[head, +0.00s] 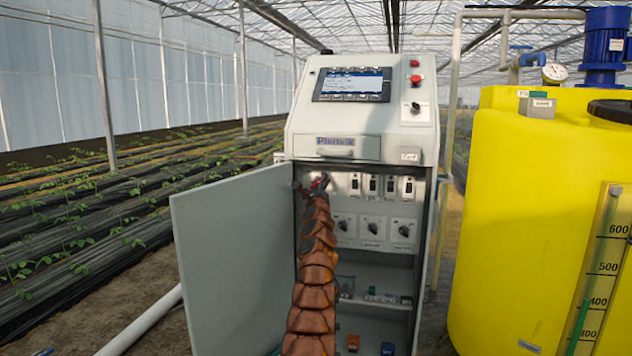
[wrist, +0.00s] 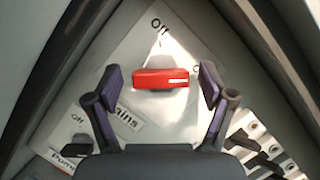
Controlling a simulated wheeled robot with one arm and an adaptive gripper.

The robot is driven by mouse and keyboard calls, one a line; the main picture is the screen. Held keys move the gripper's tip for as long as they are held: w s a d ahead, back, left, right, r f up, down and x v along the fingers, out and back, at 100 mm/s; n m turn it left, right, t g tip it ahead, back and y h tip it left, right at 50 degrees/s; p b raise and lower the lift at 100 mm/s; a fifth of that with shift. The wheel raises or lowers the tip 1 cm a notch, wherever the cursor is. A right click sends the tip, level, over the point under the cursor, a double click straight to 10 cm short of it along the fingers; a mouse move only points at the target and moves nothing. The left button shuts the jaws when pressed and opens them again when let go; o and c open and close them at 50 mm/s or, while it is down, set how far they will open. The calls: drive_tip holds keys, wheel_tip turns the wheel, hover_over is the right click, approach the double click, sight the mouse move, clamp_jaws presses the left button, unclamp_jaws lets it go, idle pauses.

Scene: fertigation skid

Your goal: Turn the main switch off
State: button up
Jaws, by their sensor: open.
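The main switch has a red bar handle (wrist: 160,78) on a pale square plate (wrist: 165,38) marked "Mains" in the wrist view. The handle lies level across the picture. Its white mark is at the right end, towards a label starting with "O" that my finger partly hides. "Off" is printed above the handle. My gripper (wrist: 160,80) is open, with one finger on each side of the handle and a gap at each end. In the head view my gripper (head: 320,183) reaches into the upper left of the open cabinet; the switch is hard to make out there.
The cabinet door (head: 235,265) stands open on the left. Several breakers (head: 373,186) and rotary switches (head: 372,228) are right of my arm. A red stop button (head: 415,79) is on the upper panel. A yellow tank (head: 520,210) stands close on the right.

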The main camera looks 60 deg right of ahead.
drive_tip(key=shift+w+d+r+p, duration=0.15)
drive_tip(key=shift+d+p, duration=0.15)
drive_tip(key=shift+p, duration=0.25)
drive_tip(key=shift+d, duration=0.1)
drive_tip(key=c, duration=1.2)
drive_tip(key=shift+w, duration=0.1)
